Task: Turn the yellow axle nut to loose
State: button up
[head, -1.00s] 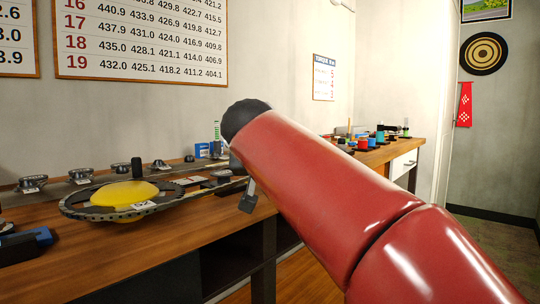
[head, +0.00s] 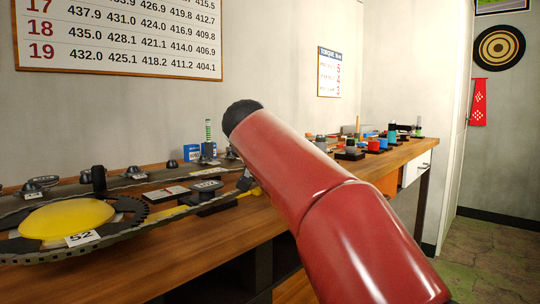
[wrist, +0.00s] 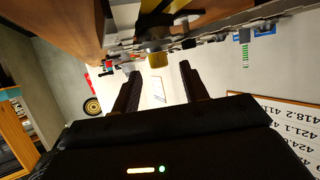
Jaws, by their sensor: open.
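A small yellow block (wrist: 157,60), which looks like the axle nut, shows in the wrist view just beyond and between my fingertips. My gripper (wrist: 159,72) is open, with a dark finger on either side and nothing held. I cannot tell whether the fingers overlap the block in depth. In the head view my red arm hides most of the gripper. A yellow piece (head: 251,191) shows beside the arm's far end, but I cannot tell whether it is the nut.
A large chainring (head: 133,213) with a yellow centre (head: 66,218) and a "52" tag lies on the wooden bench (head: 180,250). Behind it are several dark knobs and a blue box (head: 193,153). Colored spools (head: 373,145) stand farther right. The floor (head: 485,250) at right is clear.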

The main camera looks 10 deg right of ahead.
jog(key=shift+x, duration=1.4)
grip_shut()
